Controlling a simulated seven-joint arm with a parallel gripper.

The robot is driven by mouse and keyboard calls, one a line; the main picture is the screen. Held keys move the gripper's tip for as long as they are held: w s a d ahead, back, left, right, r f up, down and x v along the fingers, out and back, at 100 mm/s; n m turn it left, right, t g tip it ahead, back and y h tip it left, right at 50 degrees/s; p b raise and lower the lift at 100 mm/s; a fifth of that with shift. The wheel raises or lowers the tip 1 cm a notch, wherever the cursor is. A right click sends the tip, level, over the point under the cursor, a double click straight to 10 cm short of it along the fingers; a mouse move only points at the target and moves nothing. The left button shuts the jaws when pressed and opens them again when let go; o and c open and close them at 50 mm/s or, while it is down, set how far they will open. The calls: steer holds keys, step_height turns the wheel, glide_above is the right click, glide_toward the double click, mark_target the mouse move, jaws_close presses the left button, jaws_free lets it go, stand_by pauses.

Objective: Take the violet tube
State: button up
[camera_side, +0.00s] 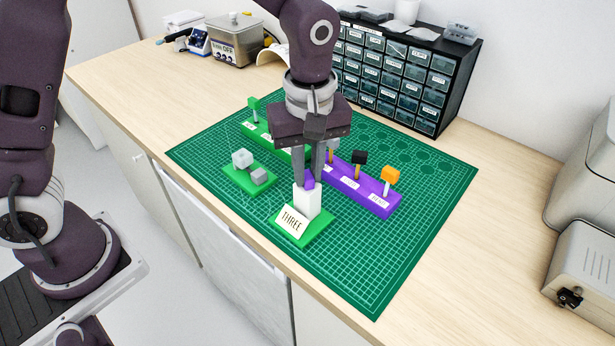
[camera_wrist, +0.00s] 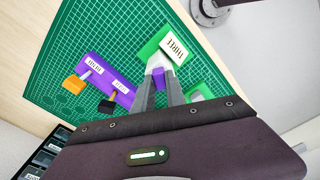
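A violet piece (camera_side: 309,181), the violet tube as far as I can tell, sits at the top of a white block (camera_side: 307,203) on a green stand (camera_side: 318,229) labelled "THREE". My gripper (camera_side: 309,183) points down over this stand, its two fingers on either side of the violet piece. In the wrist view the violet piece (camera_wrist: 158,78) shows between the fingertips (camera_wrist: 159,82), with the white block partly hidden behind. The gap is too small to tell whether the fingers touch it. Much of the violet piece is hidden by the fingers.
A long violet rack (camera_side: 362,194) holding black and orange-topped pieces stands just behind and right. A green rack (camera_side: 262,134) is behind my gripper, and a small green stand with grey pieces (camera_side: 249,176) is left. The cutting mat's front right (camera_side: 385,265) is clear.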

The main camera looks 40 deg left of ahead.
jaws_close()
steer(key=shift+r, duration=1.5)
steer(key=shift+r, duration=2.5)
